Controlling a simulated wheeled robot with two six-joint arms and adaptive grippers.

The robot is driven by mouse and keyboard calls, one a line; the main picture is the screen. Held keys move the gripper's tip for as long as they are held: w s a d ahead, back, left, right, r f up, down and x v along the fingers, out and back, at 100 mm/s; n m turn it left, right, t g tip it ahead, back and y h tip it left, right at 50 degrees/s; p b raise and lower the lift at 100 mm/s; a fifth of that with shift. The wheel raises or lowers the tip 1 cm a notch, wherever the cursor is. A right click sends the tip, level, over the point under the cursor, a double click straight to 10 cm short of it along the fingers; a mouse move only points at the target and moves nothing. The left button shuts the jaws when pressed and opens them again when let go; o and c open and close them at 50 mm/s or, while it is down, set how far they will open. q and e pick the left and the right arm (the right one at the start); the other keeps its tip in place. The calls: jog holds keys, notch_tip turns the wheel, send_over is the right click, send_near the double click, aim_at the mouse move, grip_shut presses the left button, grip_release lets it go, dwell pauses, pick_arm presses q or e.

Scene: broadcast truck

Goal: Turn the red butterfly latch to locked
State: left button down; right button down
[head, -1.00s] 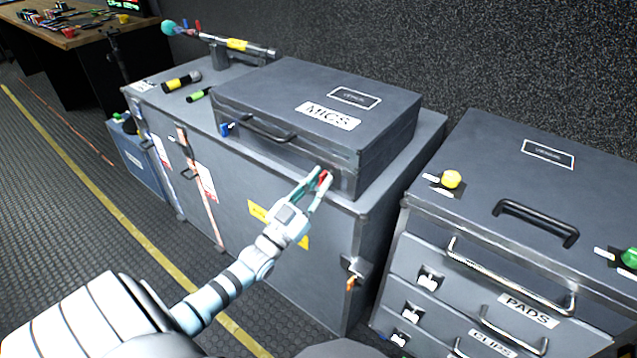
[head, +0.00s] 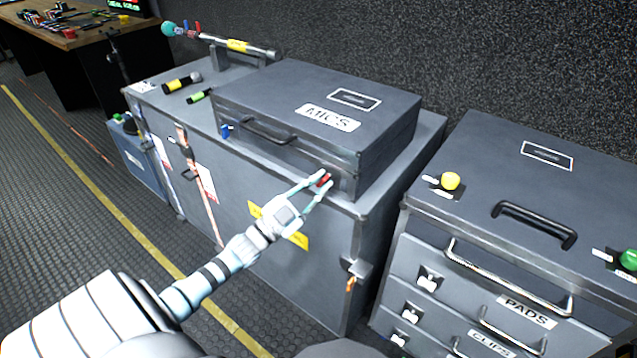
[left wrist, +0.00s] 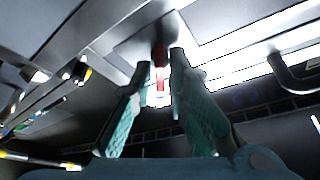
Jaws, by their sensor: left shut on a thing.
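The red butterfly latch (head: 324,180) is on the front face of the grey MICS case (head: 378,118), near its right end. It also shows in the left wrist view (left wrist: 161,67), between the fingertips. My left gripper (head: 318,187) reaches it from the front, with one finger on each side, shut on the latch. The fingers (left wrist: 158,78) partly cover the latch, so its exact angle is hard to tell. My right gripper is not in view.
The case lies on a larger grey trunk (head: 290,268). A blue latch (head: 226,130) and a black handle (head: 268,133) are on the case front. A drawer cabinet (head: 480,165) stands at right.

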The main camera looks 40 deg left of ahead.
pick_arm(q)
jog(key=m+g+h+p, duration=0.1)
jog(key=m, duration=0.2)
jog(key=shift+m, duration=0.4)
jog(key=m+g+h+p, duration=0.1)
jog(key=m+g+p, duration=0.1)
jog(key=m, duration=0.3)
jog(key=shift+r, duration=0.1)
jog(key=shift+m+g+p, duration=0.35)
jog(key=shift+m+g, duration=0.05)
jog(key=shift+m, duration=0.5)
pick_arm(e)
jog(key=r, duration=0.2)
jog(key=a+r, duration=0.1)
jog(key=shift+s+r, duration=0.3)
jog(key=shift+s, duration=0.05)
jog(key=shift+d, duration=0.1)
pick_arm(q)
jog(key=c, duration=1.8)
grip_release()
jog(key=shift+o, duration=0.2)
